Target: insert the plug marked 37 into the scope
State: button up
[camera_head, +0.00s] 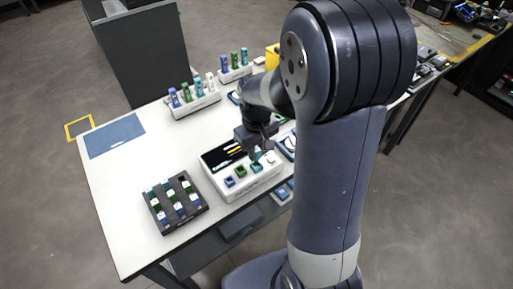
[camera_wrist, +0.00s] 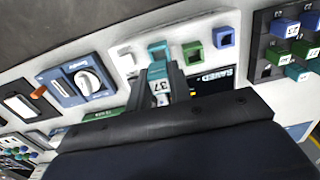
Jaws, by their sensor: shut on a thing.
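The scope (camera_head: 211,158) is a white box with a dark screen and a row of blue, green, teal and white sockets on the table. My gripper (camera_wrist: 159,82) is shut on the plug marked 37 (camera_wrist: 160,93), whose white label shows between the fingers. In the wrist view the plug is lined up with the teal socket (camera_wrist: 157,47); I cannot tell how far it is in. In the head view my gripper (camera_head: 258,150) is over the scope's right side, by the teal socket, and hides part of it. The green socket (camera_wrist: 192,50) and blue socket (camera_wrist: 222,38) look empty.
A black rack (camera_head: 150,203) with several blue, green and teal plugs stands left of the scope. White holders (camera_head: 190,107) with upright plugs stand behind. A blue device with a dial (camera_wrist: 85,80) sits beside the scope. The table's left part is clear around a blue mat (camera_head: 114,135).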

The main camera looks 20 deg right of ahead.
aim_at(257, 158)
jog(key=shift+f, duration=0.15)
jog(key=shift+f+b, duration=0.35)
jog(key=shift+b, duration=0.05)
jog(key=shift+f+b, duration=0.9)
jog(key=shift+f, duration=0.45)
dwell(1.8)
jog(key=o, duration=0.9)
jog(key=shift+o, duration=0.2)
jog(key=shift+r, duration=0.1)
notch_tip(257, 158, up, 6)
jog(key=p, duration=0.5)
